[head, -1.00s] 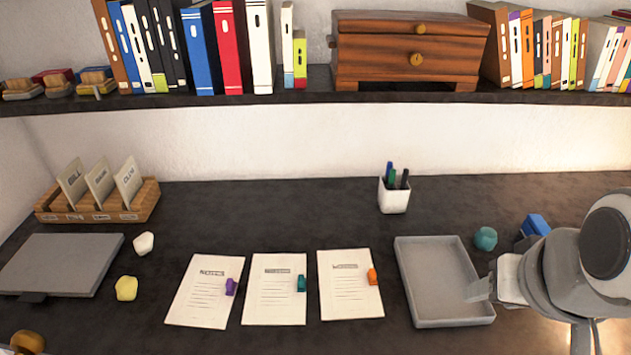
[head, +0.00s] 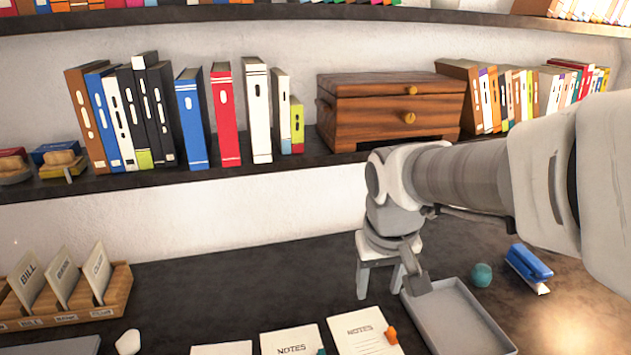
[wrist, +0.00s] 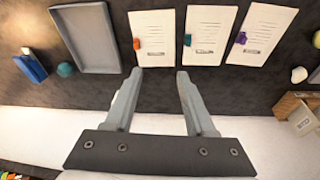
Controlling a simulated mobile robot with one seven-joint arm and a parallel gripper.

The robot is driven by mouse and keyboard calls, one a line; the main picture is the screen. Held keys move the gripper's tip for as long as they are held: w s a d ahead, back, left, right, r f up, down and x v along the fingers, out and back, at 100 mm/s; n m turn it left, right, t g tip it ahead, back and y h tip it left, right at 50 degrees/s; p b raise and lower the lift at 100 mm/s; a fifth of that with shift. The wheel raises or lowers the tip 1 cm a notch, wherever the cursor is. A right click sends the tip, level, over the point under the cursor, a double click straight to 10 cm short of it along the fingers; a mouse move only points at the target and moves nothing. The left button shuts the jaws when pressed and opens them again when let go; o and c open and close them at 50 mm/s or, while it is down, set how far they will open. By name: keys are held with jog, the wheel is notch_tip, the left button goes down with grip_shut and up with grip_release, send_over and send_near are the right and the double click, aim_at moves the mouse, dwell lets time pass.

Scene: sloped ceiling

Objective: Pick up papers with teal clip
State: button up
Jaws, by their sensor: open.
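The papers with the teal clip (head: 290,341) are the middle of three sheets in the head view, cut off by the bottom edge. In the wrist view the whole teal-clip sheet (wrist: 205,35) shows, its teal clip (wrist: 187,40) on the left edge. The orange-clip papers (wrist: 153,36) lie left of it there and the purple-clip papers (wrist: 262,34) right. My gripper (wrist: 160,73) is open and empty, fingertips apart, above the desk. In the wrist view the fingers appear below the orange-clip and teal-clip sheets. The gripper also shows in the head view (head: 388,285).
A grey tray (head: 455,323) lies right of the papers, with a teal ball (head: 482,274) and blue stapler (head: 529,264) beyond. A card holder (head: 70,311) stands at left. A shelf (head: 250,178) with books and a wooden box (head: 390,112) runs above the desk.

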jog(key=w+a+f+g, duration=0.1)
jog(key=w+a+f, duration=0.3)
jog(key=w+f, duration=0.1)
jog(key=n+g, duration=0.1)
jog(key=g, duration=0.1)
send_over(322, 350)
notch_tip(322, 350, down, 18)
jog(key=shift+w+f, duration=0.15)
jog(key=shift+s+f, duration=0.2)
jog(key=shift+f, duration=2.4)
grip_shut()
